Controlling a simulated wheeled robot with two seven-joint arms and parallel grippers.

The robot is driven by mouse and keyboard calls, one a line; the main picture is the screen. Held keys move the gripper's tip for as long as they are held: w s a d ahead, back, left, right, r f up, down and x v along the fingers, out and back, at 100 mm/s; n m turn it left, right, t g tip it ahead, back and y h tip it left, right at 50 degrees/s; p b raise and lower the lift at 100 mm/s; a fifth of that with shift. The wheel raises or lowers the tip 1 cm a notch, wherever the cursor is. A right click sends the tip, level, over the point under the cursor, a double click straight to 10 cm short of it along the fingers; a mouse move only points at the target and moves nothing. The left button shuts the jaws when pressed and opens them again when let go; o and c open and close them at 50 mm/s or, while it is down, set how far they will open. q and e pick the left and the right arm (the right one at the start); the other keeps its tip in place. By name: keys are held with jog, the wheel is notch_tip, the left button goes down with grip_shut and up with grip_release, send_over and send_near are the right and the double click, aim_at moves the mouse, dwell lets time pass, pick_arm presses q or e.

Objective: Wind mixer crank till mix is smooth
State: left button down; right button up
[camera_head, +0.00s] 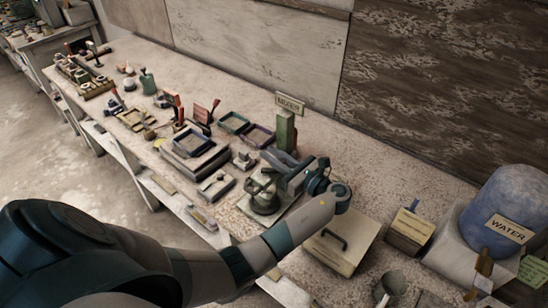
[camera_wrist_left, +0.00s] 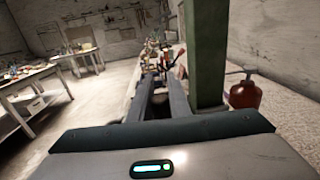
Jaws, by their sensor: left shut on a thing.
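The mixer stands on the bench, with a green upright post (camera_head: 285,131) and a dark round bowl (camera_head: 264,199) at its foot. The post also rises just right of my fingers in the left wrist view (camera_wrist_left: 205,55). My left gripper (camera_head: 277,168) reaches in from the right side of the mixer, above the bowl and in front of the post. It is shut on the mixer crank, whose grip is mostly hidden between the fingers. The fingers also show in the left wrist view (camera_wrist_left: 158,88). The mix inside the bowl cannot be made out. My right gripper is out of view.
Shallow trays (camera_head: 234,123) and small tools crowd the bench left of the mixer. A pale box lid with a dark handle (camera_head: 340,246) lies right of it. A blue WATER barrel (camera_head: 507,213) stands far right. A red vessel (camera_wrist_left: 245,93) is close beside the post.

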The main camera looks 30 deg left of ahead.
pick_arm(q)
jog(key=n+g+b, duration=0.1)
jog(key=g, duration=0.1)
jog(key=a+n+g, duration=0.1)
jog(key=n+g, duration=0.1)
jog(key=g, duration=0.1)
jog(key=shift+w+b, duration=0.15)
jog(key=shift+b, duration=0.2)
jog(key=shift+a+n+g+h+b, duration=0.2)
jog(key=shift+n+g+b, duration=0.1)
jog(key=shift+n+g, duration=0.35)
jog(key=shift+a+n+g+h+b, duration=0.2)
jog(key=shift+n+g, duration=0.25)
jog(key=shift+g, duration=0.4)
jog(key=shift+r, duration=0.1)
jog(key=c, duration=1.6)
grip_release()
jog(key=shift+c, duration=0.2)
jog(key=shift+s+r, duration=0.1)
jog(key=shift+s, duration=0.15)
jog(key=shift+t, duration=0.3)
